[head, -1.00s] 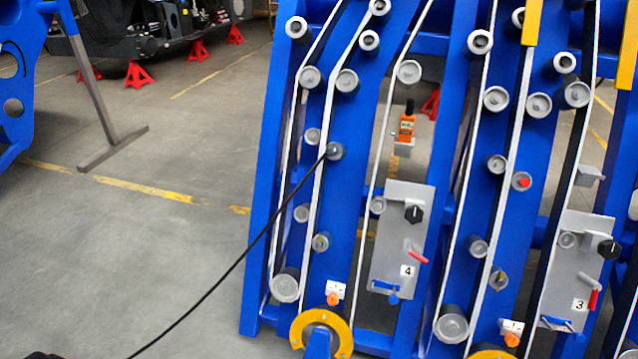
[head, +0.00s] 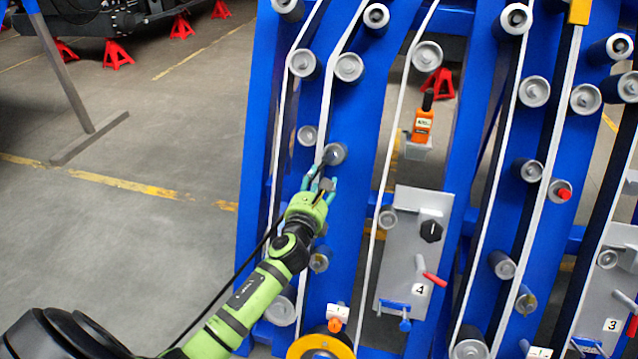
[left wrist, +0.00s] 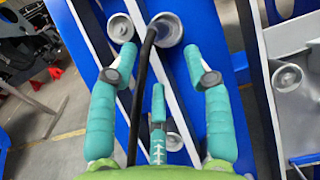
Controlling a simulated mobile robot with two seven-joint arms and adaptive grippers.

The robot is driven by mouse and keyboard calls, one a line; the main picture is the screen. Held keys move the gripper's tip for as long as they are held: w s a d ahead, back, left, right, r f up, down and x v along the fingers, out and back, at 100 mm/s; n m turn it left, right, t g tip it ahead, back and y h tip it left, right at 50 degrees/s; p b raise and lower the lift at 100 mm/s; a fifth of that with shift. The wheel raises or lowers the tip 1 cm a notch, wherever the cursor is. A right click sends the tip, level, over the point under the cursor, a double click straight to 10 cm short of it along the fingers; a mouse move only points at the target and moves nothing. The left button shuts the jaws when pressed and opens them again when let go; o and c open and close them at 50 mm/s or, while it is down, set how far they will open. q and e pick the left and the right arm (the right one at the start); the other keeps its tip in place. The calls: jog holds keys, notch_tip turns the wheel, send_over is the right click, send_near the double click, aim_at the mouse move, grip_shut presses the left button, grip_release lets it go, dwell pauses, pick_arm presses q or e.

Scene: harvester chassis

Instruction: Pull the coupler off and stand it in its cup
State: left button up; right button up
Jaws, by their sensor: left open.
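A black hose (left wrist: 142,95) runs up to a grey round fitting (head: 334,154) on the blue frame. The fitting also shows in the left wrist view (left wrist: 166,29), where the hose end meets it; I cannot make out the coupler's own outline. My left gripper (head: 319,178) is open just below the fitting. In the left wrist view its teal fingers (left wrist: 160,62) stand either side of the hose, apart from it, with the third finger below. I cannot tell which holder is the coupler's cup. My right gripper is not in view.
A grey panel (head: 405,265) marked 4 has a black knob and a red lever. Several rollers and white belts line the blue frame. Open floor lies to the left.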

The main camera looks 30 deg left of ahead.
aim_at(326, 163)
pick_arm(q)
jog(key=x, duration=0.5)
jog(key=r+x, duration=0.1)
jog(key=x, duration=0.1)
jog(key=shift+w+a+b, duration=0.15)
jog(key=shift+w+b, duration=0.1)
jog(key=shift+b, duration=0.05)
grip_shut()
